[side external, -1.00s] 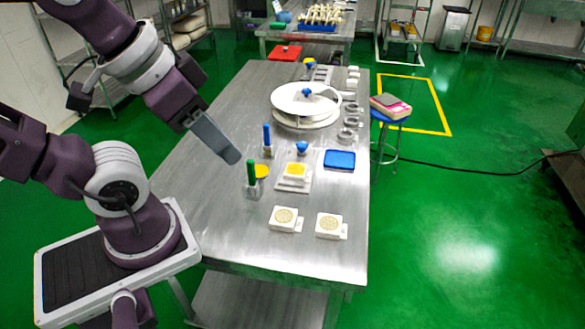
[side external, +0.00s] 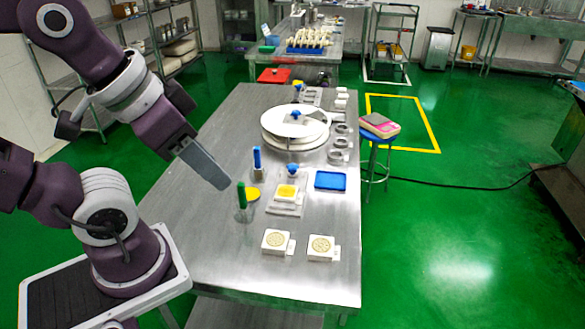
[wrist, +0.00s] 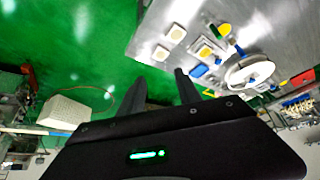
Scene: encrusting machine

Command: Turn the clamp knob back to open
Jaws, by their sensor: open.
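My gripper (side external: 223,186) hangs at the left side of the steel table, near a green-handled tool (side external: 241,195). The wrist view shows its two dark fingers (wrist: 160,88) apart with nothing between them. A blue knob (side external: 292,170) stands behind the white block with a yellow top (side external: 287,191), right of my gripper and apart from it. Another blue knob (side external: 295,114) sits on the round white disc machine (side external: 275,128). I cannot tell for certain which is the clamp knob, nor how it is turned.
A blue-handled tool (side external: 257,160) stands upright near my gripper. A blue tray (side external: 330,180) lies to the right. Two white moulds (side external: 276,242) (side external: 321,247) lie at the front. Metal rings (side external: 340,143) line the right edge. The table's front left is clear.

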